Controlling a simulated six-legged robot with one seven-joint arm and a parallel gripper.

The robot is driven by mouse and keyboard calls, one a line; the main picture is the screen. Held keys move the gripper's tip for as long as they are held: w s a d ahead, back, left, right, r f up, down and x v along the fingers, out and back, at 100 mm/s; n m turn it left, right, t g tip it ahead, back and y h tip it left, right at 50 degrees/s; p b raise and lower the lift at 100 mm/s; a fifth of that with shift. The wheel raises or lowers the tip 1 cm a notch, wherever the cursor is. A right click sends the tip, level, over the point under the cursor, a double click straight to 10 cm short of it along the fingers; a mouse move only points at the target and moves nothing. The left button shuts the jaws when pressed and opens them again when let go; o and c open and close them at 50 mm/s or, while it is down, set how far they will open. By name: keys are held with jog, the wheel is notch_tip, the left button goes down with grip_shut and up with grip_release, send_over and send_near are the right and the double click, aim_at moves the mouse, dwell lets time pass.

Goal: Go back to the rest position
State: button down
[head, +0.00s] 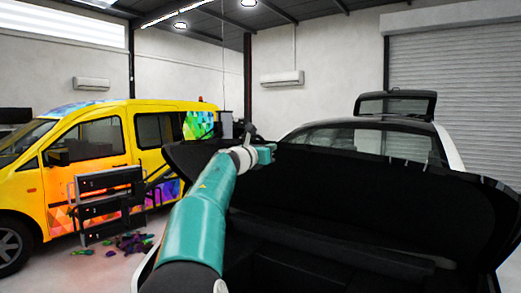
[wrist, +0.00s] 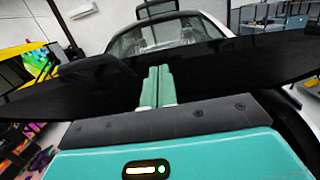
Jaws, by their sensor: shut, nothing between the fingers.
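My gripper (head: 268,153) is at the end of my teal arm in the head view, raised in front of a large black panel (head: 345,185). In the wrist view my gripper's two teal fingers (wrist: 158,88) lie side by side, closed, with nothing between them. The black panel (wrist: 225,60) spans the wrist view behind the fingers. I cannot tell whether the fingertips touch it.
A yellow van (head: 95,150) with colourful wrap stands at the left, a dark cart (head: 108,200) in front of it. Colourful scraps (head: 133,243) lie on the floor nearby. A white car (head: 450,150) with a raised rear hatch (head: 397,104) stands behind the panel.

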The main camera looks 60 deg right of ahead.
jog(key=w+a+f+m+t+y, duration=0.3)
jog(key=a+f, duration=0.4)
jog(key=a, duration=0.3)
jog(key=w+a+f+m+t+y, duration=0.2)
jog(key=a+f+m+y, duration=0.3)
jog(key=a, duration=0.6)
jog(key=w+a+f+m+t+y, duration=0.2)
jog(key=w+a+f+t, duration=0.1)
jog(key=a+f, duration=0.6)
jog(key=s+a+f+m+y, duration=0.2)
jog(key=s+a+f+y, duration=0.1)
jog(key=a, duration=0.9)
jog(key=s+a+f+m+y, duration=0.2)
jog(key=a+f, duration=0.4)
jog(key=a, duration=0.6)
jog(key=s+a+f+m+y, duration=0.2)
jog(key=s+a+f+y, duration=0.2)
jog(key=a, duration=0.8)
jog(key=shift+s+a+f+t, duration=0.2)
jog(key=shift+s+f+t, duration=0.1)
jog(key=shift+s+f, duration=0.4)
jog(key=shift+d, duration=0.15)
